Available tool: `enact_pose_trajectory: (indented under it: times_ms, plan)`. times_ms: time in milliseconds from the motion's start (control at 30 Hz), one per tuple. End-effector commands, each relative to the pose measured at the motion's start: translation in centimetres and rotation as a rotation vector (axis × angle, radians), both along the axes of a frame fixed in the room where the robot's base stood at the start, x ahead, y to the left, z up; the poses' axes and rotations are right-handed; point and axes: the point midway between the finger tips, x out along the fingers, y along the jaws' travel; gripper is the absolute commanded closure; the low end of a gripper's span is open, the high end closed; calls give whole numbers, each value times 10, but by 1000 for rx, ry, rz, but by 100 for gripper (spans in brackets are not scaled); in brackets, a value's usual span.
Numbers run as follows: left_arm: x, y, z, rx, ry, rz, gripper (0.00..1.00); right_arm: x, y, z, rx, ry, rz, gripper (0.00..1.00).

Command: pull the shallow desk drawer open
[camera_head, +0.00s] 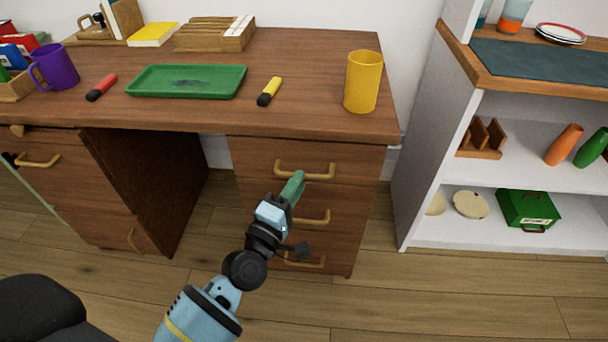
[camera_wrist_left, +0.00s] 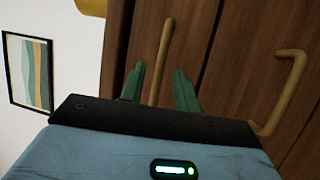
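The wooden desk (camera_head: 205,112) has a right-hand stack of drawers. Its shallow top drawer (camera_head: 255,160) is closed flush and has a brass-coloured bar handle (camera_head: 304,173). My left gripper (camera_head: 297,180) is just in front of that handle, near its middle. In the left wrist view my left gripper (camera_wrist_left: 160,88) has its two green fingers apart, and the handle (camera_wrist_left: 166,50) shows between them. I cannot tell whether the fingers touch it. The second drawer's handle (camera_wrist_left: 287,90) is to the right in that view. My right gripper is not in view.
On the desk stand a yellow cup (camera_head: 362,82), a green tray (camera_head: 187,81), two markers and a purple mug (camera_head: 55,68). A white shelf unit (camera_head: 405,220) stands to the right. The floor before the drawers is clear apart from my arm.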

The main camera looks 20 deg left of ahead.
Motion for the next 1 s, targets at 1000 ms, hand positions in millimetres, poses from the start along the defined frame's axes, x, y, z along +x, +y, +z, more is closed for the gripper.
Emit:
enact_pose_trajectory:
  times_ms: [1000]
  plan:
    - [33, -4, 6, -1, 1, 0, 100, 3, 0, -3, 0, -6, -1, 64]
